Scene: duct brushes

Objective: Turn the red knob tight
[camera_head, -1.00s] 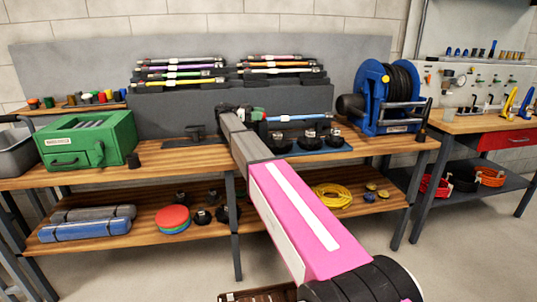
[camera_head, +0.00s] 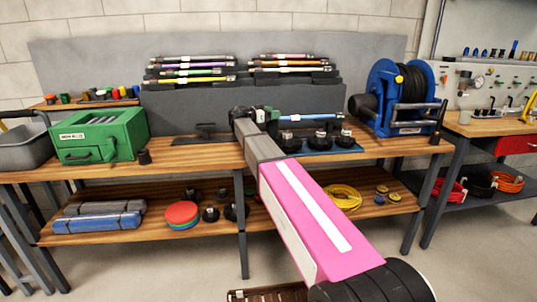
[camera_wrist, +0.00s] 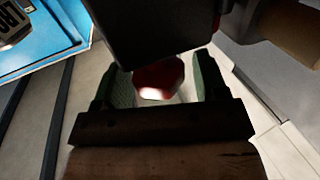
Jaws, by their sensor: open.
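The red knob (camera_wrist: 158,78) shows in the wrist view as a rounded, shiny red piece, partly hidden at its top by a dark block. My gripper (camera_wrist: 163,88) has its two green fingers spread, one on each side of the knob. A gap shows on both sides, wider on the right; contact cannot be made out. In the head view my gripper (camera_head: 262,116) is over the workbench (camera_head: 205,155), at the left end of a blue mat. I cannot make out the red knob there; my arm is in front.
A blue hose reel (camera_head: 390,98) stands to the right, and a green toolbox (camera_head: 100,136) to the left. Several rods lie on a grey rack (camera_head: 190,108) behind. The blue mat (camera_head: 338,149) holds black round fittings. A lower shelf holds red discs (camera_head: 182,213).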

